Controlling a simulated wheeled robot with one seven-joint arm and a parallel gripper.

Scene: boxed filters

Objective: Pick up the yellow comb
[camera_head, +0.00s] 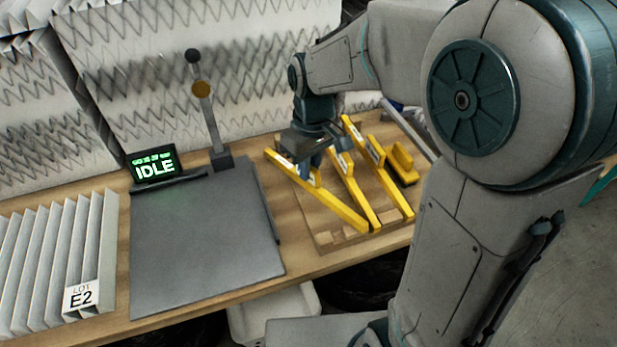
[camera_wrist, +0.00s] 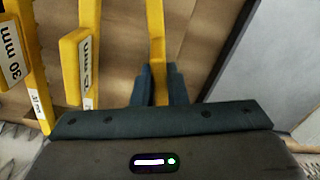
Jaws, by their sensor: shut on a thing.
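Several long yellow combs with white labels are at the wooden rack in the head view. My gripper (camera_head: 306,168) is shut on the leftmost yellow comb (camera_head: 335,206), which lies at a different angle from its neighbours. In the wrist view my gripper (camera_wrist: 155,85) has its two fingers on either side of this yellow comb (camera_wrist: 155,25). Whether the comb is clear of the rack is hard to tell. A middle comb (camera_head: 358,195) and a right comb (camera_head: 393,190) stand beside it.
The wooden rack (camera_head: 326,238) sits on the bench, with a short yellow piece (camera_head: 403,158) at its right. Left of it are a grey plate (camera_head: 205,250), an upright post, and an IDLE display (camera_head: 154,166). Pleated filters (camera_head: 50,260) labelled E2 stand at far left.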

